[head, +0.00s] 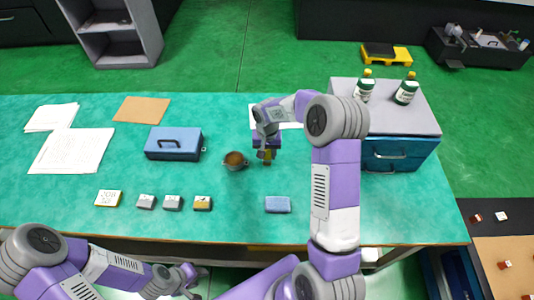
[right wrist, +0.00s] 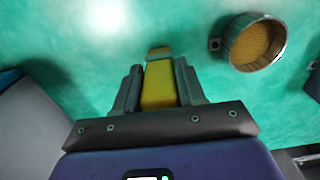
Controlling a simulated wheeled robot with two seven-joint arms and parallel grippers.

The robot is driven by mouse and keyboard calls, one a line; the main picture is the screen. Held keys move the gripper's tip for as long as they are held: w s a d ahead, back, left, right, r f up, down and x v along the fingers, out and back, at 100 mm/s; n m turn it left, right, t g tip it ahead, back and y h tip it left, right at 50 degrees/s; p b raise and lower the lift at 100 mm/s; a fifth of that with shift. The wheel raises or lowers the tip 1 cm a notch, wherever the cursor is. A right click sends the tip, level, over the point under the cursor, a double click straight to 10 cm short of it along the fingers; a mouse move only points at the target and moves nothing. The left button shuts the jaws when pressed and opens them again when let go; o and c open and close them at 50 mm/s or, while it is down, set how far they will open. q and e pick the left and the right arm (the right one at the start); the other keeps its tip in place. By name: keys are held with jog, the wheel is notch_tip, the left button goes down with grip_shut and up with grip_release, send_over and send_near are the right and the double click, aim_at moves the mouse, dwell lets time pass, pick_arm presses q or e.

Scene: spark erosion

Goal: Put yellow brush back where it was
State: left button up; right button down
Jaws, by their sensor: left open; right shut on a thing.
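The yellow brush (right wrist: 158,82) is between the fingers of my right gripper (right wrist: 160,88) in the right wrist view. The gripper is shut on it, and the brush points down toward the green table. In the head view my right gripper (head: 266,154) hangs over the middle of the table, just right of a small round pot (head: 236,160). The pot also shows in the right wrist view (right wrist: 253,42), with a brown-yellow inside. I cannot tell whether the brush touches the table. My left gripper (head: 192,278) is open and empty, low in front of the table's front edge.
A blue toolbox (head: 174,144) stands left of the pot. Several small blocks lie along the front, with a blue block (head: 278,204) at right. A drawer cabinet (head: 398,154) with two bottles (head: 406,90) stands at right. Papers (head: 72,150) lie at left.

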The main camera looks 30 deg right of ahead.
jog(key=shift+r, duration=0.1)
jog(key=shift+f, duration=0.25)
jog(key=c, duration=0.7)
grip_release()
jog(key=shift+o, duration=0.2)
jog(key=shift+r, duration=0.15)
jog(key=shift+r, duration=0.3)
notch_tip(320, 180, up, 12)
jog(key=shift+f+p, duration=0.2)
jog(key=shift+p, duration=0.9)
